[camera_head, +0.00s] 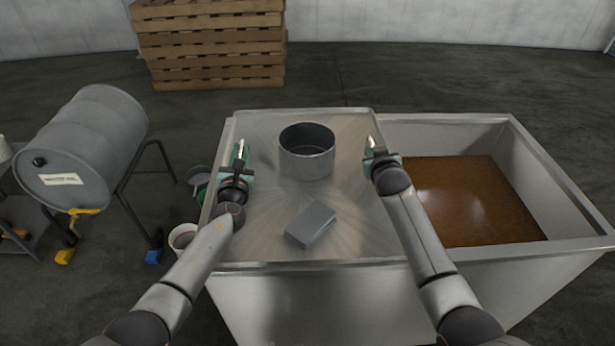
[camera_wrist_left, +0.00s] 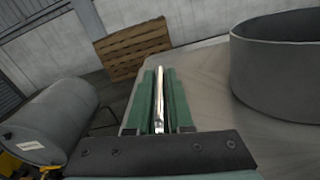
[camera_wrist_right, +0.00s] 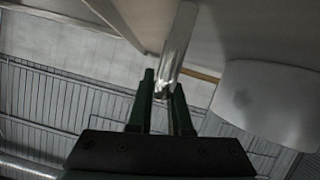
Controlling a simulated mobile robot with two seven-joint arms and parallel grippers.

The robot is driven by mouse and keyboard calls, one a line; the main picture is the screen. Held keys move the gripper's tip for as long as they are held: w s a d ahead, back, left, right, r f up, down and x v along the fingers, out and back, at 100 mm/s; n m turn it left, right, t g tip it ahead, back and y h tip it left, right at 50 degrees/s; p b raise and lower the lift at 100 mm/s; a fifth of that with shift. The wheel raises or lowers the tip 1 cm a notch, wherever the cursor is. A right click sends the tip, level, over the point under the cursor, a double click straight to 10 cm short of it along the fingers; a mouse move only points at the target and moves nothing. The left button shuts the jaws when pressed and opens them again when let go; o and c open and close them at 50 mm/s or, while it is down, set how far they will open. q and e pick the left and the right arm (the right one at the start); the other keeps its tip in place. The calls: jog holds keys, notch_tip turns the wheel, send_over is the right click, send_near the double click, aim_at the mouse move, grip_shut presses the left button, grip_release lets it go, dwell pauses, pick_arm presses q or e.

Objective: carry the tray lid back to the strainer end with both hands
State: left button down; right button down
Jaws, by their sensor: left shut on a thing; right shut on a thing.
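The tray lid (camera_head: 262,238) is a broad brushed-metal sheet lying level over the left part of a long metal tank. A round, dark-walled open vessel (camera_head: 307,160) and a grey block (camera_head: 311,222) sit on it. My left gripper (camera_head: 240,155) is at the lid's left side; its green fingers are shut on a shiny metal strip, seen in the left wrist view (camera_wrist_left: 158,95). My right gripper (camera_head: 372,150) is at the right side, shut on a similar shiny strip in the right wrist view (camera_wrist_right: 170,82). I cannot make out a separate strainer.
The tank's right part (camera_head: 560,180) is open and holds brown liquid (camera_head: 475,200). A grey drum (camera_head: 90,140) lies on a stand at left, with a white bucket (camera_head: 182,237) on the floor nearby. Stacked pallets (camera_head: 212,45) stand behind, with free floor around them.

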pick_arm(q)
jog(key=shift+a+f, duration=0.15)
jog(key=shift+f, duration=0.1)
pick_arm(e)
jog(key=shift+w+d, duration=0.1)
jog(key=shift+d, duration=0.05)
pick_arm(q)
jog(key=c, duration=1.2)
grip_release()
pick_arm(e)
jog(key=c, duration=1.2)
grip_release()
jog(key=shift+f, duration=0.1)
pick_arm(q)
jog(key=o, duration=0.4)
pick_arm(e)
jog(key=o, duration=0.4)
jog(key=shift+c, duration=0.2)
pick_arm(q)
jog(key=shift+s, duration=0.1)
jog(key=shift+s+d, duration=0.25)
jog(key=shift+s, duration=0.55)
jog(key=s, duration=1)
jog(key=shift+s+d, duration=0.1)
jog(key=shift+s, duration=0.05)
pick_arm(e)
jog(key=shift+s, duration=0.2)
jog(key=v, duration=1.2)
pick_arm(q)
jog(key=shift+r, duration=0.1)
